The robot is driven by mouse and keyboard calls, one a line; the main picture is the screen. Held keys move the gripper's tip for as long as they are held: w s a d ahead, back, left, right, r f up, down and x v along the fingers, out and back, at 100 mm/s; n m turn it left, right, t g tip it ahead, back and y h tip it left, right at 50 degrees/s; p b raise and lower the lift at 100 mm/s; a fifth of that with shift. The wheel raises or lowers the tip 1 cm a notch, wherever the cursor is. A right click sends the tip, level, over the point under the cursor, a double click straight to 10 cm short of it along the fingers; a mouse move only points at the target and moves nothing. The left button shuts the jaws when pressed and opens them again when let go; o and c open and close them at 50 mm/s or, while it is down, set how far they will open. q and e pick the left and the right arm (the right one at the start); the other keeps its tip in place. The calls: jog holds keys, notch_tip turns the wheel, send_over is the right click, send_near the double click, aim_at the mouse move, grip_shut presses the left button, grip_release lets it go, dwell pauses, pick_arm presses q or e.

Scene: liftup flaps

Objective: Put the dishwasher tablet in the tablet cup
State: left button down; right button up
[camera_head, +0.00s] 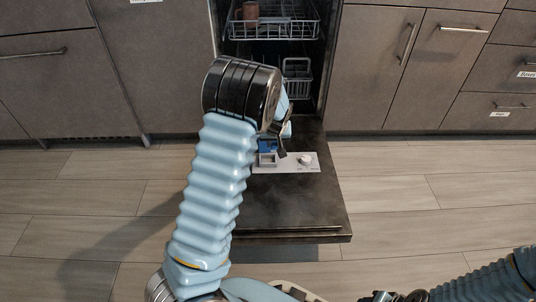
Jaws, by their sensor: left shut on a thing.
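The tablet cup (268,160) is a small square recess in the light dispenser panel on the inner face of the lowered dishwasher door. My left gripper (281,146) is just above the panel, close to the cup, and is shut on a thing. A small blue patch (266,146) at its fingers looks like the dishwasher tablet, largely hidden by my wrist and fingers. I cannot tell whether it touches the cup. Dark parts at the bottom edge seem to be my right gripper (395,297), cut off by the frame, far from the door.
The open dishwasher door (290,205) lies low over the plank floor. A round knob (305,159) is on the panel right of the cup. Behind are the upper rack (290,28) with a brown cup (250,12) and a grey basket (298,80). Cabinets flank both sides.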

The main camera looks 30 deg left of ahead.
pick_arm(q)
jog(key=b, duration=0.1)
send_near(268, 156)
jog(key=w, duration=0.1)
jog(key=x, duration=0.2)
jog(key=b+x, duration=0.1)
jog(key=shift+s+a+f, duration=0.2)
jog(key=shift+f, duration=0.35)
jog(key=shift+f, duration=0.65)
jog(key=c, duration=0.9)
grip_release()
jog(key=shift+c, duration=0.2)
jog(key=shift+r, duration=0.5)
jog(key=p+v, duration=0.3)
jog(key=v, duration=0.9)
jog(key=shift+r, duration=0.2)
jog(key=shift+w, duration=0.1)
